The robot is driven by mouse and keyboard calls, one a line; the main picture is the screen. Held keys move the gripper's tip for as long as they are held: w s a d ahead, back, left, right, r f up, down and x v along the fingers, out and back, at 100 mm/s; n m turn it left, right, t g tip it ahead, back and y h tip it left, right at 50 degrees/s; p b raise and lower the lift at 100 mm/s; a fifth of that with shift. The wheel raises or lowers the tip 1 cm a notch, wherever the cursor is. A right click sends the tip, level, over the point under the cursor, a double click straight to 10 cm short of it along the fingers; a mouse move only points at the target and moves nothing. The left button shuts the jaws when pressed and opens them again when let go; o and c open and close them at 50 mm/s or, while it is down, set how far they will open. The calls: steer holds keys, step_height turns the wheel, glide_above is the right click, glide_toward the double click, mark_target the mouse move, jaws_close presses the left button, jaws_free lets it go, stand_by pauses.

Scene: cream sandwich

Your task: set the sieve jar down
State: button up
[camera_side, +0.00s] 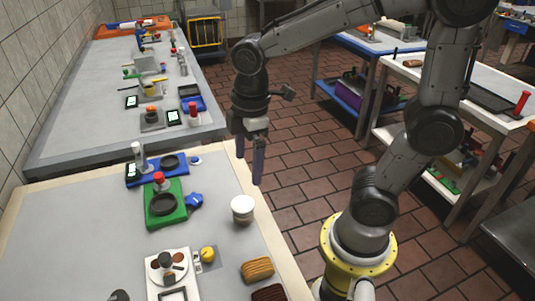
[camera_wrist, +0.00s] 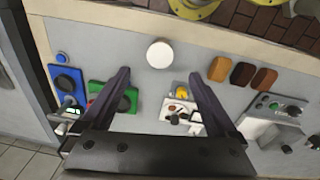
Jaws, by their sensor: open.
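A white round jar (camera_side: 243,210), which I take to be the sieve jar, stands upright on the grey worktable near its right edge. In the wrist view the jar (camera_wrist: 160,54) shows as a pale disc just past the fingertips, roughly centred between them. My gripper (camera_side: 249,166) hangs above the table's edge, fingers pointing down, apart from the jar. In the wrist view my gripper (camera_wrist: 160,76) is open, with nothing between its fingers. I cannot make out sieve holes in the jar's top.
A green tray (camera_side: 180,213) and a blue tray (camera_side: 131,178) lie left of the jar. A white board (camera_side: 155,285), a yellow item (camera_side: 208,254) and brown loaf-like blocks (camera_side: 257,269) lie nearer the front. Bare tabletop surrounds the jar.

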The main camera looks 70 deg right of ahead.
steer(key=s+d+r+m+t, duration=0.3)
steer(key=s+r+m+t, duration=0.1)
steer(key=s+m, duration=0.5)
steer(key=shift+r+m+t, duration=0.15)
steer(key=shift+m+t, duration=0.25)
steer(key=shift+m, duration=0.2)
steer(key=shift+s, duration=0.1)
stand_by(0.3)
